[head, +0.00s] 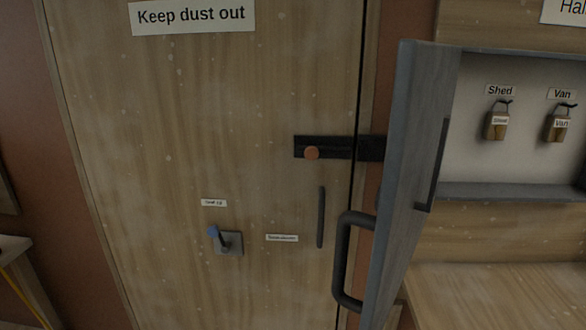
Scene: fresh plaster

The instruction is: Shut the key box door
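The key box (520,191) is at the right, and its pale inside shows. Its grey-blue door (408,150) stands open, hinged at the box's left side and swung out toward me, so I see it at a steep angle. A dark bar handle (341,262) sticks out from the door's left face, low down. Inside the box, a key tag hangs on a hook under the label "Shed" (497,125) and another under "Van" (558,126). Neither gripper shows in the head view. The right part of the box is cut off by the picture's edge.
A wooden door (200,120) with a "Keep dust out" sign (193,16) fills the left and middle. It carries a dark bolt with a copper knob (311,153), a vertical handle (320,217) and a blue-tipped lever (225,240). A wooden surface (500,290) lies below the box.

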